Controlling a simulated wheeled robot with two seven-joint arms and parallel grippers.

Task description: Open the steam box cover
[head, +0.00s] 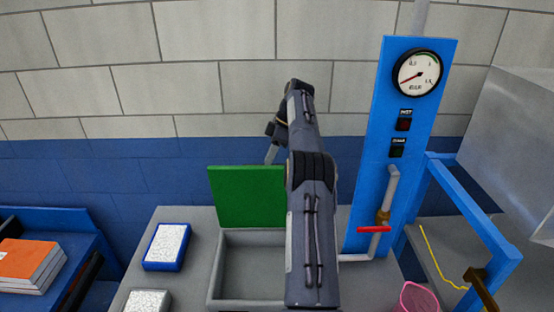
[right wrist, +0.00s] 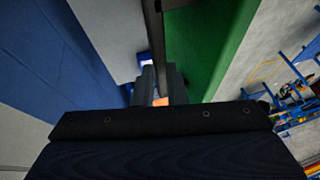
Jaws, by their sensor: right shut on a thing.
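The steam box cover (head: 245,197) is a green panel standing upright at the back of the grey steam box (head: 216,270). The box is uncovered at the top, and its inside shows. In the right wrist view the cover (right wrist: 205,45) is a green face right of the fingers. My right arm reaches over the box and hides the right part of both cover and box. My right gripper (head: 272,153) is at the cover's upper edge, shut on it; its fingers (right wrist: 161,85) also show in the wrist view. The exact contact is hard to see. My left gripper is not in view.
A blue panel with a pressure gauge (head: 417,74) and a pipe with a red valve handle (head: 374,229) stand right of the box. A pink mesh basket (head: 418,298) is at lower right. A block wall is behind.

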